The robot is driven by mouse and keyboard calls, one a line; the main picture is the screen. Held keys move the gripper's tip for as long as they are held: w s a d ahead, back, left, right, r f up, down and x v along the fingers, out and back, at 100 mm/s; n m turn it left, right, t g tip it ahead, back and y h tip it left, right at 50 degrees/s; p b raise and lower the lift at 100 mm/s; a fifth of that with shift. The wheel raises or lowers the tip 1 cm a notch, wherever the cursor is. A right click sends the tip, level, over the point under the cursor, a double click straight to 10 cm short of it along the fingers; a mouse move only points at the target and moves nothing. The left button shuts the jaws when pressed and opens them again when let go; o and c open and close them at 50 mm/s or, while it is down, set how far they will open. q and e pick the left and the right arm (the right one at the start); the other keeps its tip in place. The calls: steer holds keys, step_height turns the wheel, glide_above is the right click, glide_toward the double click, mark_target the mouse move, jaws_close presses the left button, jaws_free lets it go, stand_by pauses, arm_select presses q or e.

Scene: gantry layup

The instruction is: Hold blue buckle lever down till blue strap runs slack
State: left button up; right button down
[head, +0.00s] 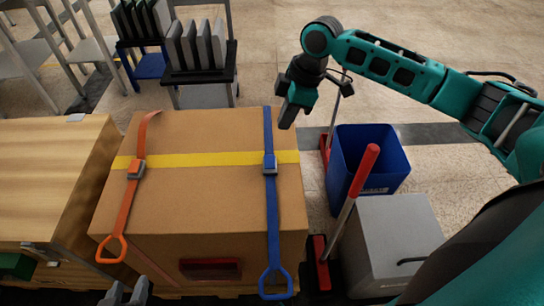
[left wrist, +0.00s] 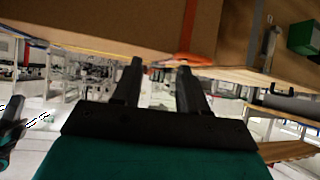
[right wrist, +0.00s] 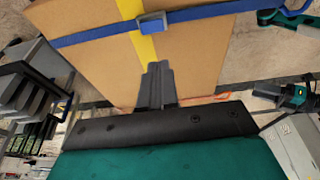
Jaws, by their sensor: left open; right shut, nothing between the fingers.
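The blue strap (head: 271,215) runs over the top of a cardboard box (head: 205,210) and ends in a blue loop (head: 275,283) at the front. The blue buckle (head: 270,166) with its grey lever sits on this strap at the yellow band; it also shows in the right wrist view (right wrist: 153,23). My right gripper (head: 289,115) is shut and empty, beyond and right of the buckle, apart from it. Its closed fingers (right wrist: 156,68) point toward the box. My left gripper (head: 127,290) is open and empty at the front edge, below the orange loop.
An orange strap (head: 140,165) with its own buckle (head: 136,169) crosses the box at left. A wooden crate (head: 50,170) stands left. A blue bin (head: 365,165), a red-handled tool (head: 360,175) and a grey box (head: 395,240) stand close on the right.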

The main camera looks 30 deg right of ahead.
arm_select(q)
steer(key=shift+w+r, duration=0.1)
steer(key=shift+a, duration=0.1)
arm_select(e)
steer(key=b, duration=0.3)
glide_toward(269, 165)
steer(key=x, duration=0.5)
steer(key=shift+a, duration=0.15)
steer(key=shift+f+b, duration=0.3)
steer(key=shift+f, duration=0.35)
arm_select(q)
steer(key=shift+w+d+f, duration=0.15)
steer(key=shift+d+f, duration=0.1)
steer(key=shift+f, duration=0.3)
steer(key=shift+w+d+f, duration=0.15)
steer(key=shift+d+f, duration=0.1)
steer(key=shift+f, duration=0.25)
arm_select(e)
steer(key=shift+f, duration=0.1)
arm_select(q)
steer(key=shift+s, duration=0.1)
